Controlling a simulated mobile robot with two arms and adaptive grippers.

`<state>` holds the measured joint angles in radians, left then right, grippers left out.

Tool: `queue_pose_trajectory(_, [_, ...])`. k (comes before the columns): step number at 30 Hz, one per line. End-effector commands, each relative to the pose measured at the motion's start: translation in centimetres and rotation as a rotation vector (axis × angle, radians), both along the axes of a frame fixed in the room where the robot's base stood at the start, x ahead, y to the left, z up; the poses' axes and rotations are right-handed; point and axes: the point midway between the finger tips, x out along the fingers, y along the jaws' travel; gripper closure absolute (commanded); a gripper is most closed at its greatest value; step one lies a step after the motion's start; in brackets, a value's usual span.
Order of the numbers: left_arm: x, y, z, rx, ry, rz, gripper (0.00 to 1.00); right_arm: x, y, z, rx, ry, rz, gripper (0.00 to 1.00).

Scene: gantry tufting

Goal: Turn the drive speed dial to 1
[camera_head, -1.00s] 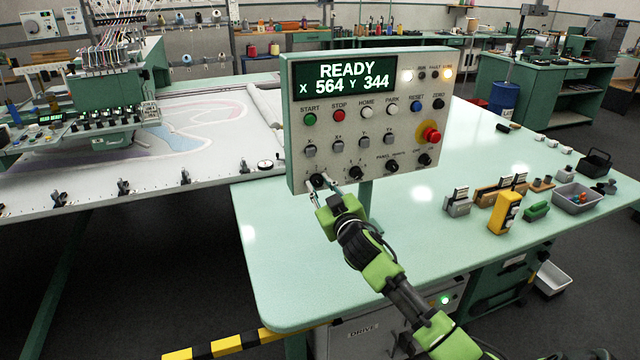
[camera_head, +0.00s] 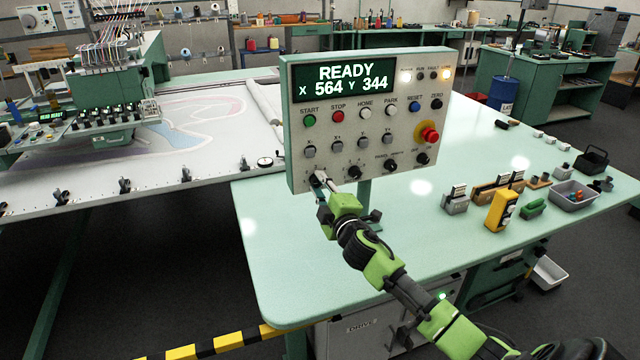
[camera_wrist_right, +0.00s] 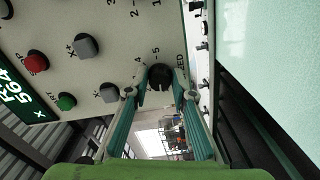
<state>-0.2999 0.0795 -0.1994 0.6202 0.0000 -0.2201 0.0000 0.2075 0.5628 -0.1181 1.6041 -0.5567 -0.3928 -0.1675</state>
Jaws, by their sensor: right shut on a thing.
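The drive speed dial (camera_head: 316,179) is a black knob at the lower left of the control panel (camera_head: 400,123), mostly covered by my fingers in the head view. In the right wrist view the dial (camera_wrist_right: 160,77) shows between the fingertips, with "4", "5" and the end of a word "ED" printed near it. Its pointer direction is too small to read. My right gripper (camera_head: 321,182) reaches the dial from below and in front, shut on it; the gripper also shows in the right wrist view (camera_wrist_right: 160,92). My left gripper is out of view.
Another black knob (camera_head: 354,173) sits close to the right of the dial. Push buttons and a red emergency stop (camera_head: 429,135) are higher up. The panel stands over a pale green table (camera_head: 300,260); a yellow device (camera_head: 503,209) and a grey bin (camera_head: 573,196) lie to the right.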

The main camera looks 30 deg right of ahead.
Motion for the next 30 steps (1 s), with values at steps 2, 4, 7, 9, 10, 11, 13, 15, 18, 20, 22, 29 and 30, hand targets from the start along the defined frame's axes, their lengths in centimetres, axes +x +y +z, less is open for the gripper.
queue_pose_trajectory(2, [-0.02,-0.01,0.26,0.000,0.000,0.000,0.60,0.00,0.01,0.12,-0.060,0.014,0.001,0.98])
queue_pose_trajectory(4, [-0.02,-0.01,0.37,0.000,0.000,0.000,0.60,0.00,0.02,0.12,-0.108,0.026,0.001,0.98])
queue_pose_trajectory(7, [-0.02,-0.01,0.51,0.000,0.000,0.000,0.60,0.01,0.05,0.11,-0.168,0.040,0.001,0.98])
queue_pose_trajectory(9, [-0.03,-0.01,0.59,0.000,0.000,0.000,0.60,0.02,0.06,0.09,-0.202,0.049,0.001,0.98])
queue_pose_trajectory(10, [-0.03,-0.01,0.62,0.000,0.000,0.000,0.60,0.02,0.06,0.09,-0.216,0.052,0.001,0.98])
queue_pose_trajectory(11, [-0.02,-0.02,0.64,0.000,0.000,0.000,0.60,0.01,0.05,0.09,-0.228,0.054,0.001,0.98])
queue_pose_trajectory(13, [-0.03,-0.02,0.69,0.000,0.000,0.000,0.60,0.01,0.03,0.09,-0.253,0.060,0.001,0.98])
queue_pose_trajectory(15, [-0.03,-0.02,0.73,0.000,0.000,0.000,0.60,0.01,0.02,0.09,-0.271,0.065,0.001,0.98])
queue_pose_trajectory(18, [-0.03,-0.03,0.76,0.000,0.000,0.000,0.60,0.00,0.02,0.07,-0.289,0.069,0.001,0.98])
queue_pose_trajectory(20, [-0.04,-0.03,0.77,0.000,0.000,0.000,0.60,0.01,0.02,0.06,-0.296,0.071,0.001,0.98])
queue_pose_trajectory(22, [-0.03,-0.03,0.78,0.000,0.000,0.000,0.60,0.01,0.03,0.05,-0.300,0.072,0.000,0.98])
queue_pose_trajectory(29, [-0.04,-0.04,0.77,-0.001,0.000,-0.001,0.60,0.01,0.03,0.03,-0.303,0.073,0.000,0.98])
queue_pose_trajectory(30, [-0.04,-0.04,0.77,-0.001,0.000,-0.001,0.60,0.01,0.02,0.03,-0.303,0.073,0.000,0.98])
